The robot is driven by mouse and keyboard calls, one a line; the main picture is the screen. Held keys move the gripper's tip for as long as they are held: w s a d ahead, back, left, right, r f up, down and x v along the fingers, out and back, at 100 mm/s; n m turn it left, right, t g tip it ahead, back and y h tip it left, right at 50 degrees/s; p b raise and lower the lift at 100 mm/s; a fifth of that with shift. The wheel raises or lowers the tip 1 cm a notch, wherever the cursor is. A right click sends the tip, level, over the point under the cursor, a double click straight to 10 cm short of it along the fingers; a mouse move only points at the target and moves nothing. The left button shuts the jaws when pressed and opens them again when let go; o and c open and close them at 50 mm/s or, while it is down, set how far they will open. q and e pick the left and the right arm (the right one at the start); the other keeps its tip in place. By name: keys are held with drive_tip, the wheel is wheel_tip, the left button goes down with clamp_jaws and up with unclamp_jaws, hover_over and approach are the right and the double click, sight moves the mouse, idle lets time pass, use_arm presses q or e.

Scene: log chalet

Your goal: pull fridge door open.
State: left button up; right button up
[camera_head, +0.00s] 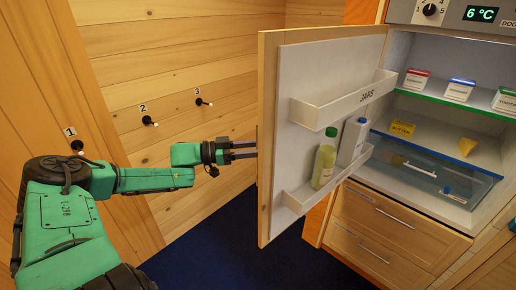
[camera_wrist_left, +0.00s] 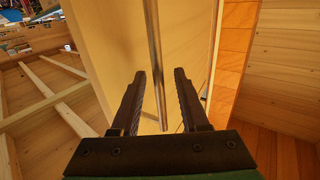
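The fridge door (camera_head: 295,110) stands wide open, swung out to the left of the lit fridge interior (camera_head: 430,120). Its inner side faces the head camera, and its outer face is hidden there. My left gripper (camera_head: 248,150) is at the door's left edge, with its fingertips reaching toward the hidden outer face. In the left wrist view, the fingers of my left gripper (camera_wrist_left: 160,72) are apart. A metal bar handle (camera_wrist_left: 163,110) runs between them, with gaps visible on both sides. My right gripper is not in view.
Door racks hold a green-yellow bottle (camera_head: 324,160) and a white carton (camera_head: 352,142). Wooden drawers (camera_head: 390,220) lie below. Numbered hooks line the log wall (camera_head: 180,50). Blue floor (camera_head: 240,258) is clear beneath the door.

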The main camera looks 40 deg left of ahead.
use_arm(q)
drive_tip(key=p+v, duration=0.7)
drive_tip(key=v, duration=0.7)
drive_tip(key=shift+a, duration=0.3)
drive_tip(key=shift+s, duration=0.15)
